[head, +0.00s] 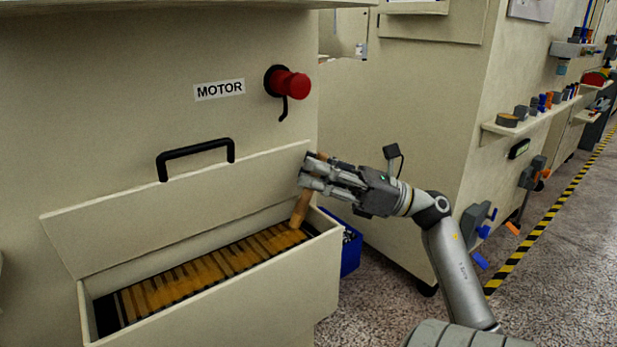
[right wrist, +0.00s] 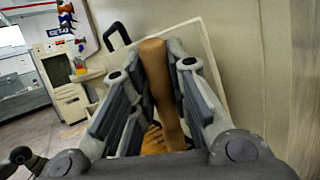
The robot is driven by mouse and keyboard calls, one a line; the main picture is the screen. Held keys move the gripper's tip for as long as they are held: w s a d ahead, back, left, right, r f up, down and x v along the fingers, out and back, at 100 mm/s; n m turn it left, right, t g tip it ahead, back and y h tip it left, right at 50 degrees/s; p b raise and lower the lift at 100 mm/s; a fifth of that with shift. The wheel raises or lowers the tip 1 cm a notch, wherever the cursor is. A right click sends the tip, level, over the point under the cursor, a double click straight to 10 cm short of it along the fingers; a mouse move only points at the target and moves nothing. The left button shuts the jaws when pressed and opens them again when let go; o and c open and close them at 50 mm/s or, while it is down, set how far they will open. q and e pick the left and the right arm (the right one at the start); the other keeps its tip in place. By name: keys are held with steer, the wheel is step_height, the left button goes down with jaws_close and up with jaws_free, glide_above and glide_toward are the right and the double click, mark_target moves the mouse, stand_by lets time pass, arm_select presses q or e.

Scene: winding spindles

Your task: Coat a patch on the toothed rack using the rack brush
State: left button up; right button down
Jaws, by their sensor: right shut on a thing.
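The toothed rack (head: 200,277) lies in an open bin at the front of the machine. Its teeth show orange-brown across most of the length, with dark parts at the left end. My right gripper (head: 306,172) is above the right end of the bin, shut on the rack brush (head: 301,207). The brush has a brown wooden handle and slants down toward the rack's right end; whether its tip touches the rack I cannot tell. In the right wrist view the brush (right wrist: 160,95) stands between the fingers. My left gripper is not in view.
The raised lid (head: 170,210) with a black handle (head: 195,158) leans behind the bin. Above it are a MOTOR label (head: 219,90) and a red knob (head: 291,84). A blue container (head: 351,252) stands right of the bin. Shelves (head: 535,120) hold small items at the right.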

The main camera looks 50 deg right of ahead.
mark_target(320, 152)
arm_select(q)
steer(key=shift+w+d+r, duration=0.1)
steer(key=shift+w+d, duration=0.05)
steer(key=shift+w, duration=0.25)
arm_select(e)
steer(key=shift+s+d, duration=0.1)
steer(key=shift+d, duration=0.15)
step_height(320, 152, up, 3)
steer(key=shift+r+p, duration=0.1)
steer(key=shift+p, duration=1.05)
steer(key=shift+r, duration=0.1)
steer(key=shift+r+p, duration=0.5)
steer(key=shift+r, duration=0.05)
steer(key=shift+r+p, duration=0.55)
steer(key=shift+r, duration=0.2)
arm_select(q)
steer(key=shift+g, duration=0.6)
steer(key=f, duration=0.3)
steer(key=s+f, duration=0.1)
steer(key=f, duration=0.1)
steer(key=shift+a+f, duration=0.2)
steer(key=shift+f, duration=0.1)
arm_select(e)
steer(key=shift+r, duration=0.1)
